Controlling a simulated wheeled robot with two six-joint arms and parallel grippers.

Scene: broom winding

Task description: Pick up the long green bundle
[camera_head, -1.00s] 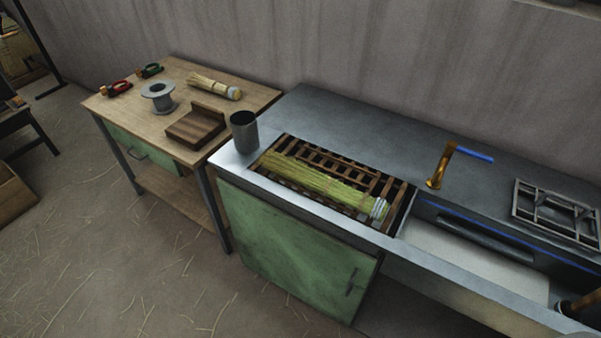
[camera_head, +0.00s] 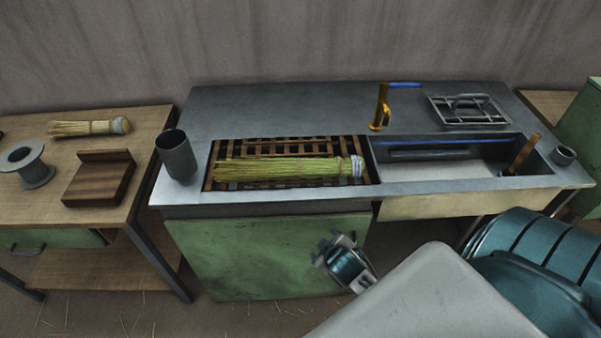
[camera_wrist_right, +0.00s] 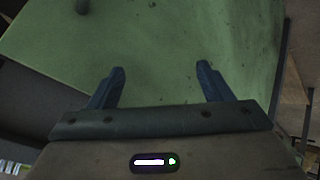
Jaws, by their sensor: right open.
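The long green bundle (camera_head: 285,169) lies on its side on a wooden slatted rack (camera_head: 215,158) set into the counter. Its pale bound end points right, and the loose green stalks point left. My right gripper (camera_head: 326,248) is below the counter's front edge, in front of the green cabinet door, apart from the bundle. In the right wrist view my right gripper (camera_wrist_right: 160,80) is open and empty, with the green door behind its fingers. My left gripper is not in view.
A grey cup (camera_head: 176,155) stands left of the rack. Right of it are a brass tap (camera_head: 380,108), a sink (camera_head: 455,172) and a metal rack (camera_head: 468,111). The left table holds a shorter bundle (camera_head: 88,127), a spool (camera_head: 27,165) and a wooden block (camera_head: 99,182).

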